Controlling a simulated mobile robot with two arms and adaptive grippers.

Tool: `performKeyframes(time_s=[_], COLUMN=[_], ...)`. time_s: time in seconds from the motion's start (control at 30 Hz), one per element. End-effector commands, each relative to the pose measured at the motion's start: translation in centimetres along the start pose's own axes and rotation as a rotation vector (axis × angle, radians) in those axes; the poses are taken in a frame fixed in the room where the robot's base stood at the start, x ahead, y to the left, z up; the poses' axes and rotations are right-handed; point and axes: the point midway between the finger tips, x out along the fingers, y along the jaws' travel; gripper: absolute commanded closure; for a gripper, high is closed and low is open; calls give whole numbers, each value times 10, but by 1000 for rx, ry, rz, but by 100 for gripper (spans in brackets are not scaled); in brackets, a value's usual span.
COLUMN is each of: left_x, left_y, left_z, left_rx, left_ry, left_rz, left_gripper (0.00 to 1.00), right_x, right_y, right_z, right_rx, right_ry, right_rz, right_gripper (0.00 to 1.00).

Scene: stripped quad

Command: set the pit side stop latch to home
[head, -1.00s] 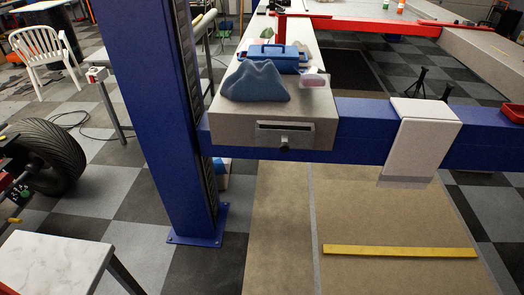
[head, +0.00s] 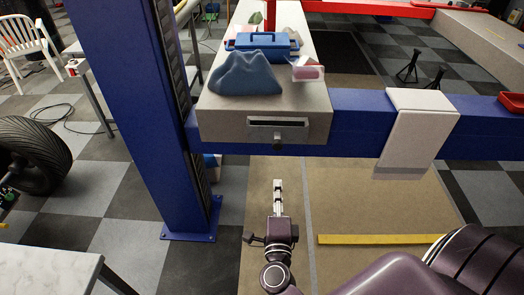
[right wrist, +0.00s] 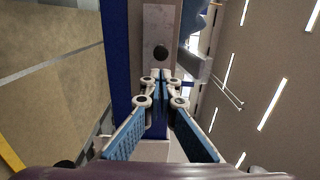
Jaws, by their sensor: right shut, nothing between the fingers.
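The stop latch shows as a pale metal plate with a dark slot (head: 278,124) on the end face of the grey-beige runway beam. A dark round knob (head: 277,146) sticks out below the slot, near the middle of the plate. In the right wrist view a dark round knob (right wrist: 160,53) lies just beyond my fingertips. My right gripper (head: 278,185) is below the knob and apart from it in the head view. Its fingers (right wrist: 160,77) are shut and empty in the right wrist view. My left gripper is not in view.
A blue cloth (head: 246,74), a blue toolbox (head: 262,42) and a pink-and-white item (head: 308,73) lie on the runway. A blue post (head: 135,110) stands left. A pale cloth (head: 420,120) hangs over the blue crossbeam (head: 358,125). The floor below is open.

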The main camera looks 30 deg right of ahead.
Motion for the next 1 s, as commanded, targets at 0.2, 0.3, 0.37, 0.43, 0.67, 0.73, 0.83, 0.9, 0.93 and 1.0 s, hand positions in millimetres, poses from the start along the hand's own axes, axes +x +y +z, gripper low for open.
performKeyframes(time_s=[0.2,0.3,0.37,0.43,0.67,0.73,0.83,0.9,0.93,1.0], left_x=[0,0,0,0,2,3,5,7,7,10], left_y=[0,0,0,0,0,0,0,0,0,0], left_z=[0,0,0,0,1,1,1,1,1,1], left_rx=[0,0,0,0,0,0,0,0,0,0], left_ry=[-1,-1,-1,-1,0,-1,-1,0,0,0], left_rz=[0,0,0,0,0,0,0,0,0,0], left_gripper=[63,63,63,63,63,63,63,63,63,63], right_x=[0,0,2,7,46,61,83,98,103,115], right_y=[-1,-1,-1,-1,-1,-1,-1,0,-1,0], right_z=[-1,-1,-1,0,-1,0,0,0,0,0], right_rx=[4,3,3,2,2,2,1,2,1,2], right_ry=[3,3,2,2,3,1,2,2,2,2], right_rz=[-1,-1,-1,-2,-5,-4,-4,-3,-4,-4], right_gripper=[100,100,100,100,100,100,100,100,100,100])
